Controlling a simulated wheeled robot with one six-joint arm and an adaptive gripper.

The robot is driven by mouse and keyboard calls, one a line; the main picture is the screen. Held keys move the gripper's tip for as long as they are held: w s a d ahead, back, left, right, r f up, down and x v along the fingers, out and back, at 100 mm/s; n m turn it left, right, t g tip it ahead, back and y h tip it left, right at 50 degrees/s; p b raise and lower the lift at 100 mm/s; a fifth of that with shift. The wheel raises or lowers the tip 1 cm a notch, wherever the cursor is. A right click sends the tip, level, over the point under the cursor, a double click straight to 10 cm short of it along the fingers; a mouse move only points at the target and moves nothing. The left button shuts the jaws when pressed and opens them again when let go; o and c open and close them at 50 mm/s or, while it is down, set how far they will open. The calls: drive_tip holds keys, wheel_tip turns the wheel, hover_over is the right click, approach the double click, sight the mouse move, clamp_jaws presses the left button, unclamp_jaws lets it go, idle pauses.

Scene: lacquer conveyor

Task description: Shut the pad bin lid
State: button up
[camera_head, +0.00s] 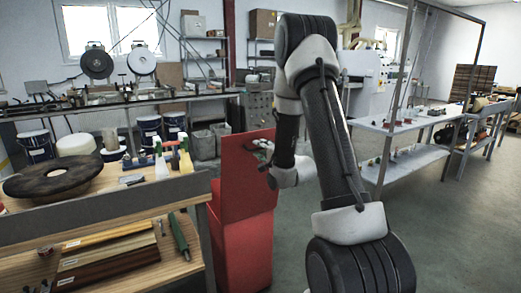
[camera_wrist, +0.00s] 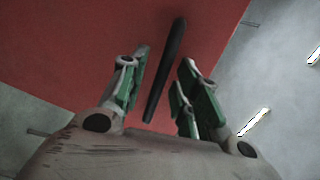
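The pad bin is a red box (camera_head: 243,250) at the right end of the wooden workbench. Its red lid (camera_head: 232,180) stands raised, close to upright, above the box. In the wrist view the lid's red face (camera_wrist: 70,50) fills much of the picture, with a dark bar handle (camera_wrist: 172,55) across it. My gripper (camera_head: 262,148) is at the upper right part of the lid. In the wrist view my gripper (camera_wrist: 165,62) is open, with one green-padded finger on each side of the handle and gaps visible. Whether the fingertips touch the lid is unclear.
The workbench (camera_head: 190,190) at left holds a dark round disc (camera_head: 55,178), bottles and wooden strips. Buckets (camera_head: 148,128) and grey bins stand behind. A metal table (camera_head: 400,122) with small items is at right. The grey floor (camera_head: 440,220) at right is clear.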

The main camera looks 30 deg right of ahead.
drive_tip(key=shift+w, duration=0.4)
clamp_jaws()
